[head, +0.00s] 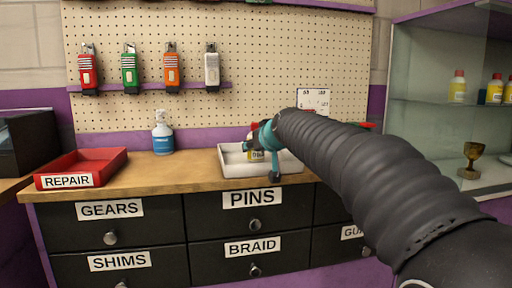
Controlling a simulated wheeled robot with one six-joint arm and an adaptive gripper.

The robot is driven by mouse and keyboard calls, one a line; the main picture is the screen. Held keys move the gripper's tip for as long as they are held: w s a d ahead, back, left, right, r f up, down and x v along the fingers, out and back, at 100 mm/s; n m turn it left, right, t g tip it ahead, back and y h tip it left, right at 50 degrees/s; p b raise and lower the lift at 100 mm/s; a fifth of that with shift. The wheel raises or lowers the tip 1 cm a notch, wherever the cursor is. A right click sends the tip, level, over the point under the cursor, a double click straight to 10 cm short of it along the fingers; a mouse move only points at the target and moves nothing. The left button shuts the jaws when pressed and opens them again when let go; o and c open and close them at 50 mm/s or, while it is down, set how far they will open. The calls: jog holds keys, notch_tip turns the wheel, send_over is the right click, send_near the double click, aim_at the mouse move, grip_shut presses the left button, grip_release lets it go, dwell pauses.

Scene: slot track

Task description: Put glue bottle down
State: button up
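My gripper (262,158), teal with dark tips, is over the white tray (231,167) on the wooden counter. A small bottle with a yellow label (255,156), seemingly the glue bottle, shows in part behind and between the fingers, with a bit of red above it. The gripper hides most of it. I cannot tell whether the fingers press on it or whether its base touches the tray floor.
A red tray marked REPAIR (103,165) and a blue-labelled spray bottle (162,137) stand on the counter to the left. Labelled drawers (225,222) are below. A glass cabinet (430,115) with yellow bottles is at right. Bare counter (185,175) lies left of the white tray.

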jog(key=o, duration=1.3)
jog(key=shift+f, duration=0.1)
jog(key=shift+s+d+r, duration=0.1)
jog(key=shift+s+r, duration=0.05)
jog(key=shift+r, duration=0.05)
jog(key=b+v, duration=0.1)
jog(key=v, duration=1)
jog(key=shift+s+d+r, duration=0.1)
jog(key=shift+s, duration=0.25)
jog(key=s+d+f+m+g+h, duration=0.1)
jog(key=s+d+f, duration=0.4)
jog(key=s+f, duration=0.5)
jog(key=s+d+f+m+g+h, duration=0.2)
jog(key=s+d+f, duration=0.3)
jog(key=s+f, duration=0.6)
jog(key=s+d+f+m+g+h, duration=0.1)
jog(key=s+d+f+g+h, duration=0.1)
jog(key=s+d+f, duration=0.4)
jog(key=shift+s+f+m+g, duration=0.2)
jog(key=shift+s+f+g, duration=0.2)
jog(key=shift+s+f, duration=0.85)
jog(key=shift+s+f+m+g, duration=0.2)
jog(key=shift+s+f+g, duration=0.2)
jog(key=shift+s+f, duration=0.8)
jog(key=shift+w+f, duration=0.2)
